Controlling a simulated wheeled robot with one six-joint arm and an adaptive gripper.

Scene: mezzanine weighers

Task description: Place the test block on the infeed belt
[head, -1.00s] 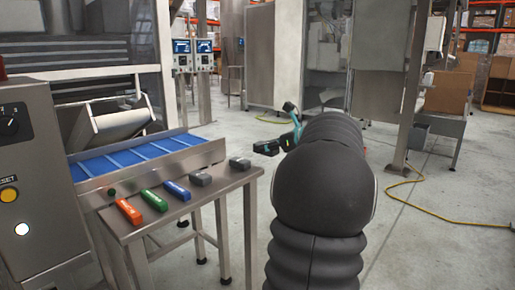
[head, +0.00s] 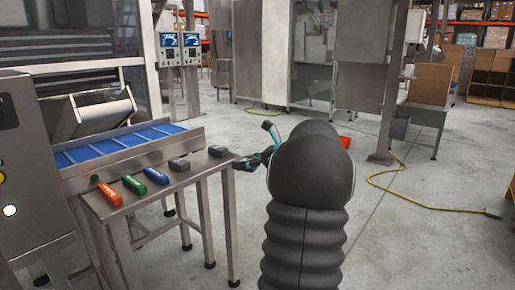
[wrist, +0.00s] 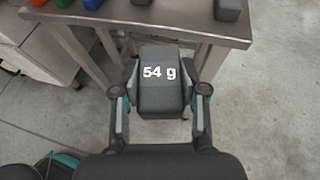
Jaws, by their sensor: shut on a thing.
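My gripper (wrist: 160,97) is shut on a dark grey block marked "54 g" (wrist: 159,98), which I take to be the test block. One finger pad lies on each side of it. In the head view my gripper (head: 250,163) is just right of the steel table's end, and its grip is too small to make out. The blue infeed belt (head: 122,146) runs behind the steel table (head: 146,204), to the left of my gripper. The belt shows no block on it.
On the steel table lie an orange item (head: 109,194), a green item (head: 134,185), a blue item (head: 157,176) and two dark grey blocks (head: 179,164). A control cabinet (head: 35,190) stands at the left. A yellow cable (head: 425,199) lies on open floor at the right.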

